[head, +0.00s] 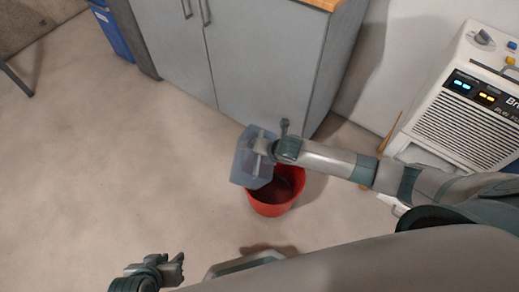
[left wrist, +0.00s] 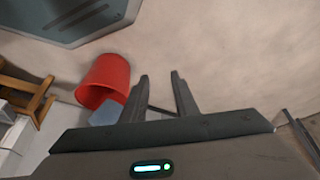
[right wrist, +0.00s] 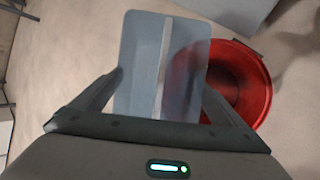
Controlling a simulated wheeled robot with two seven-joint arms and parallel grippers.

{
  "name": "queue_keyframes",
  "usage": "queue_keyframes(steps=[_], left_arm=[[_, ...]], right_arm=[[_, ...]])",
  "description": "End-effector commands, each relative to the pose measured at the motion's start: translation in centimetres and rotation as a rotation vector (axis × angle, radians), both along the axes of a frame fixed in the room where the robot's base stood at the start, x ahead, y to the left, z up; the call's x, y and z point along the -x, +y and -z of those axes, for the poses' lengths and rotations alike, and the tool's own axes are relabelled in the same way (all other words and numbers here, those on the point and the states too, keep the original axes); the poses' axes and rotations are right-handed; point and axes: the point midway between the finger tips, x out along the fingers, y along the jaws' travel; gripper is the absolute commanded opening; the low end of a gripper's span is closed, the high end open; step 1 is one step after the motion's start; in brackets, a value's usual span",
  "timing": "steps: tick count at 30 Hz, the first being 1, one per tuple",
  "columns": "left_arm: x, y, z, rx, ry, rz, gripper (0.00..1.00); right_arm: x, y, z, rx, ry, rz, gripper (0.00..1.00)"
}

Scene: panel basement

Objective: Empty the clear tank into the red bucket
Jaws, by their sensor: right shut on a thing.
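The clear tank (head: 245,165) is a bluish see-through box, tilted, at the left rim of the red bucket (head: 272,208). My right gripper (head: 264,148) is shut on it. In the right wrist view the tank (right wrist: 142,60) fills the space between the fingers (right wrist: 163,85) and overlaps the bucket's (right wrist: 262,95) left side. The bucket stands upright on the floor with a dark inside; I cannot tell whether it holds liquid. My left gripper (head: 178,268) is open and empty, low at the front. The left wrist view shows its parted fingers (left wrist: 161,77), the bucket (left wrist: 105,75) and part of the tank (left wrist: 105,113).
A grey cabinet (head: 250,60) stands behind the bucket. A white machine with a lit panel (head: 470,115) stands at the right. A blue bin (head: 113,32) is at the back left. The floor (head: 110,160) on the left is clear.

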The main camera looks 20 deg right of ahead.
Motion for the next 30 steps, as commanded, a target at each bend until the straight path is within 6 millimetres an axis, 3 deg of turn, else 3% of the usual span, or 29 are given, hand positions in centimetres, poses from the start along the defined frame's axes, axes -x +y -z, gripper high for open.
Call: queue_keyframes(steps=[17, 30], left_arm=[[2.2, 3.1, -0.3, -0.090, 0.162, -0.032, 0.27], [1.5, 3.1, 2.7, -0.089, 0.169, -0.029, 0.27]], right_arm=[[-0.1, 0.2, -0.2, 0.114, 0.050, 0.000, 0.53], [-0.2, 0.2, 0.1, 0.166, 0.074, 0.000, 0.53]])
